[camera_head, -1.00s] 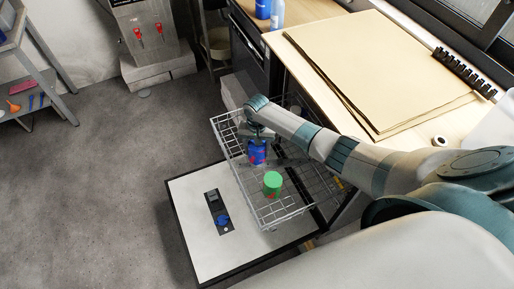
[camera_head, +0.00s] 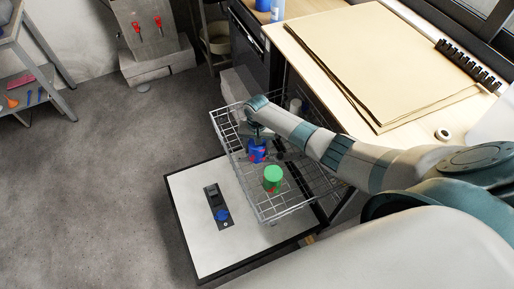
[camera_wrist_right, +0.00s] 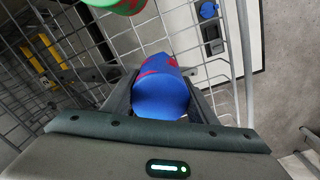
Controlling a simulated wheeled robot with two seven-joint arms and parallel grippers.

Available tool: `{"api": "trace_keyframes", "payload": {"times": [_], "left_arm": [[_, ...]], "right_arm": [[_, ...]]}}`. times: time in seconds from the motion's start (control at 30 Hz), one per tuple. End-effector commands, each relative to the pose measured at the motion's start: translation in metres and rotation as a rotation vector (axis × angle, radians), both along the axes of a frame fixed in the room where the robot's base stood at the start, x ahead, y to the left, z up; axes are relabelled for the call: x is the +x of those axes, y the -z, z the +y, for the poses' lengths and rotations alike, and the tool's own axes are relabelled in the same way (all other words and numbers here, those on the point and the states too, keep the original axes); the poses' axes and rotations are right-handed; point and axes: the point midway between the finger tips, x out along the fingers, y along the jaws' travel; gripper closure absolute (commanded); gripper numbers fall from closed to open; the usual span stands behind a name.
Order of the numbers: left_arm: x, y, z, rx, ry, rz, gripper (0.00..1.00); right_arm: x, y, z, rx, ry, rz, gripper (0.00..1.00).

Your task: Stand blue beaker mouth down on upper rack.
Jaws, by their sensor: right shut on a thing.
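The blue beaker (camera_head: 257,154) with red marks is at the upper rack (camera_head: 291,211), a pulled-out wire basket above the open door. My right gripper (camera_head: 258,140) is shut on the beaker, which also shows between the fingers in the right wrist view (camera_wrist_right: 160,98). A smooth blue closed end faces the wrist camera, and the red-marked part points away. I cannot tell whether the beaker touches the rack wires. My left gripper is not in view.
A green beaker (camera_head: 272,174) stands in the rack, nearer me than the blue one. The open door (camera_head: 205,228) lies below the rack. A wooden counter (camera_head: 300,50) with large flat sheets is at the right. Rack wires surround the gripper.

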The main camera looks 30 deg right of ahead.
Motion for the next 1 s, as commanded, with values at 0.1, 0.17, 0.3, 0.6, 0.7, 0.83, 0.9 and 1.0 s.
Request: {"api": "trace_keyframes", "payload": {"times": [0.1, 0.17, 0.3, 0.6, 0.7, 0.83, 0.9, 1.0], "left_arm": [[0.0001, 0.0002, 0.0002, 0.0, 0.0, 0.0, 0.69], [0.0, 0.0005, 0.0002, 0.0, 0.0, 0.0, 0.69], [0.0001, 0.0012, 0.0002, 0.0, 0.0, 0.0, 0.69], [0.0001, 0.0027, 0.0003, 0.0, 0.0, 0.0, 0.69], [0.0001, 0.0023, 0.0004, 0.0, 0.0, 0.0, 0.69], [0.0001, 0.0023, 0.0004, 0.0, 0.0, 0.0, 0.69], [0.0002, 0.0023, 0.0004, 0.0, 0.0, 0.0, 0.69], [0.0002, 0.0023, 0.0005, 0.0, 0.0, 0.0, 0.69]], "right_arm": [[0.0, 0.0003, 0.0, 0.0, 0.0, 0.0, 0.72], [0.0, 0.0008, 0.0, 0.0, 0.0, 0.0, 0.72], [0.0, 0.0024, 0.0, 0.0, 0.0, 0.0, 0.72], [0.0, 0.0061, 0.0, 0.0, 0.0, 0.0, 0.72], [0.0, 0.0056, 0.0, 0.0, 0.0, 0.0, 0.26], [0.0, 0.0056, 0.0, 0.0, 0.0, 0.0, 0.26], [0.0, 0.0056, 0.0, 0.0, 0.0, 0.0, 0.26], [0.0, 0.0054, 0.0, 0.0, 0.0, 0.0, 0.26]]}}
